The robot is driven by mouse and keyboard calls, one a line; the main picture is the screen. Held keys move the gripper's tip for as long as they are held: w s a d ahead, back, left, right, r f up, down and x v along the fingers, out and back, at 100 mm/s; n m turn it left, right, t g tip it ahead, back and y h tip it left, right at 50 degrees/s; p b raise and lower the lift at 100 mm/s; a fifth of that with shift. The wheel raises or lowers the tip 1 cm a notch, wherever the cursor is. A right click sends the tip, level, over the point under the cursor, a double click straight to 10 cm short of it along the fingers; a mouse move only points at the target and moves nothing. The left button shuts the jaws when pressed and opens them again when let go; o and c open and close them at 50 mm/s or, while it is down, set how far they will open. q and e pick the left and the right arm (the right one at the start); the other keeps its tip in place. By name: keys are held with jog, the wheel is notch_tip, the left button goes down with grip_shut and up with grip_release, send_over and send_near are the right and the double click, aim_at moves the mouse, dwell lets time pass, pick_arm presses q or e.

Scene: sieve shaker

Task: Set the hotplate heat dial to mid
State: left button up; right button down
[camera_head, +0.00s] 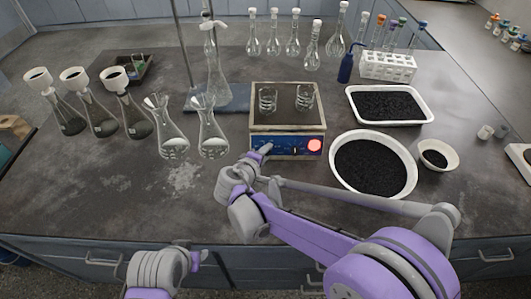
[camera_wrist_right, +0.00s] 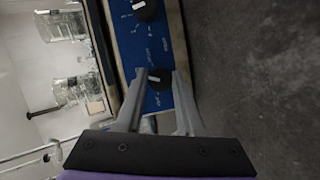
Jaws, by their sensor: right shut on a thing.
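The hotplate (camera_head: 257,127) stands in the middle of the bench, with a blue control panel on its front. The panel carries dark dials and a lit red lamp (camera_head: 314,146). My right gripper (camera_head: 264,151) is at the panel's left part. In the right wrist view, its two grey fingers (camera_wrist_right: 160,84) are closed around the sides of one black dial (camera_wrist_right: 158,79), which bears a white mark. A second black dial (camera_wrist_right: 145,9) is further along the panel, clear of the fingers. Panel lettering is too small to read. Of my left arm only links show, at the bottom edge.
Two glass beakers (camera_head: 267,99) stand on the hotplate. Conical flasks (camera_head: 212,139) are to its left. A white bowl of dark grains (camera_head: 334,180) is close at right, near my right arm.

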jog(key=c, duration=0.5)
grip_release()
jog(key=shift+s, duration=0.1)
jog(key=v, duration=1)
jog(key=shift+s+a+r, duration=0.2)
jog(key=shift+s, duration=0.05)
